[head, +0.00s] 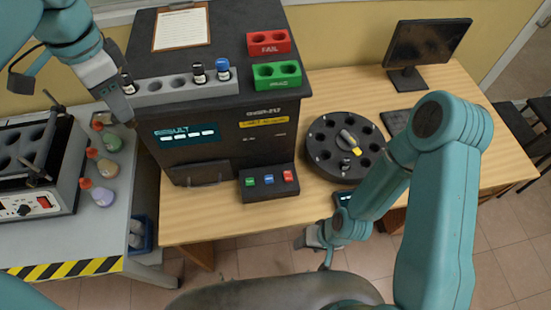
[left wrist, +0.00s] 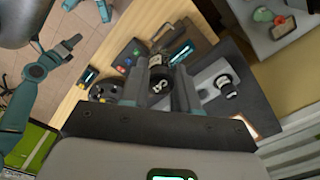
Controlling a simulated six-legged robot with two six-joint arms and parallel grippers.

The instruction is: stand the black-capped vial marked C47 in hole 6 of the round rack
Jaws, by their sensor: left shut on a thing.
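My left gripper (head: 126,118) is beside the left end of the grey vial rack, to the left of the black analyser. In the left wrist view its fingers (left wrist: 169,92) are shut on a dark-topped vial (left wrist: 159,86) with white marks; I cannot read them. The fingers hide this vial in the head view. The round rack (head: 318,162) is black, with a ring of holes and a yellow-tipped centre piece. It stands on the wooden table, right of the analyser; its hole numbers are not legible. My right gripper (head: 318,242) hangs low in front of the table, its opening unclear.
The grey vial rack (head: 168,97) on the analyser (head: 225,150) holds black-capped vials (head: 199,73) and a blue-capped vial (head: 222,69). Bottles (head: 103,195) stand left.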

